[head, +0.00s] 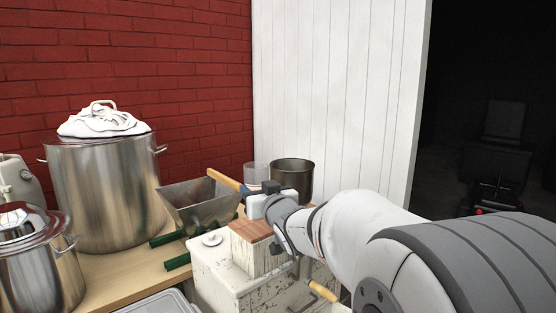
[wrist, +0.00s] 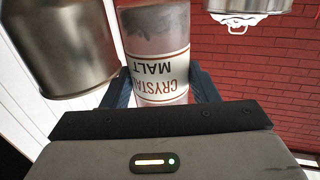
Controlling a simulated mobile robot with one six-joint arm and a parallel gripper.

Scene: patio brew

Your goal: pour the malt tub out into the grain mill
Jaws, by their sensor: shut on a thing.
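The malt tub (wrist: 160,75), a pale cylinder with a CRYSTAL MALT label, stands between the fingers of my gripper (wrist: 158,88) in the wrist view, where the picture is upside down. My gripper is shut on it. In the head view the tub (head: 256,172) shows as a pale, upright-looking rim behind my gripper (head: 258,192), which hides its lower part. The grain mill (head: 198,203), a grey metal hopper with green bars at its base, is just left of my gripper. The hopper's inside is only partly seen.
A dark steel pot (head: 292,178) stands close right of the tub. A large kettle (head: 105,195) with a cloth bag on top and a smaller lidded pot (head: 38,265) are at left. A worn white box (head: 228,283) with a wooden block lies below my gripper.

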